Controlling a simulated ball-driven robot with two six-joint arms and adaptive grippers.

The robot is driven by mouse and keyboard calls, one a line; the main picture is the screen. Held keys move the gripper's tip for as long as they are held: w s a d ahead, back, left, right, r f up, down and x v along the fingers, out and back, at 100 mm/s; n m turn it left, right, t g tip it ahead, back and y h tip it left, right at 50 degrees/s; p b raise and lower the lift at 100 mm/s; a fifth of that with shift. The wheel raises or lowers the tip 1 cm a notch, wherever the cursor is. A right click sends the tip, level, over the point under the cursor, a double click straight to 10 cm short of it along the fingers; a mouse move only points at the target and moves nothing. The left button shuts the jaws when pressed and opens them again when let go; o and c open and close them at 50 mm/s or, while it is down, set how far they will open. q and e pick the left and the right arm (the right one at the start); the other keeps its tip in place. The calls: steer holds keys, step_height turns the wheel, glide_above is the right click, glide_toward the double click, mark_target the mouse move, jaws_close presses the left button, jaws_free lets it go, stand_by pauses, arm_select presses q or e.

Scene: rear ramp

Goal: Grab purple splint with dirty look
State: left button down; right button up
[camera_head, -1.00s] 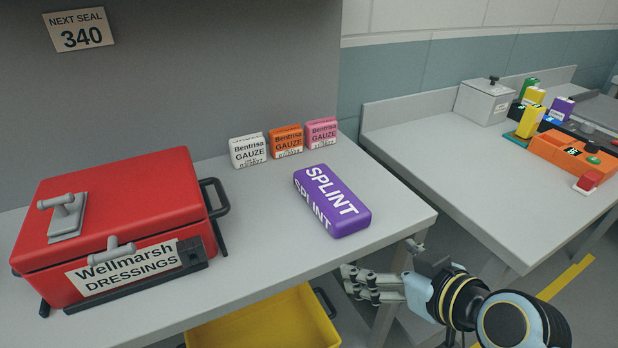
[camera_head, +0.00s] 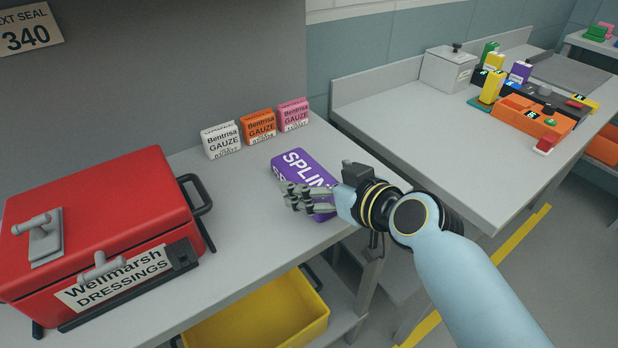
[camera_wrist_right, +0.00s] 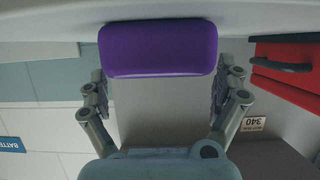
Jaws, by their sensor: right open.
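The purple splint pack (camera_head: 300,169), with white SPLINT lettering, lies on the grey table near its right part. My right gripper (camera_head: 292,199) is at the pack's near side in the head view and covers part of it and its lettering. In the right wrist view the purple pack (camera_wrist_right: 158,50) lies across the far end of the open fingers (camera_wrist_right: 160,92), with no grip on it visible. I cannot tell whether a finger touches it. No dirt shows on the visible faces. My left gripper is not in view.
White (camera_head: 222,140), orange (camera_head: 258,127) and pink (camera_head: 294,115) gauze boxes stand behind the pack. A red dressings case (camera_head: 100,215) is on the left. A yellow bin (camera_head: 265,315) sits below the table. A second bench (camera_head: 420,130) on the right holds several coloured items.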

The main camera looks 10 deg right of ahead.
mark_target(310, 175)
steer(key=x, duration=0.3)
steer(key=c, duration=1.2)
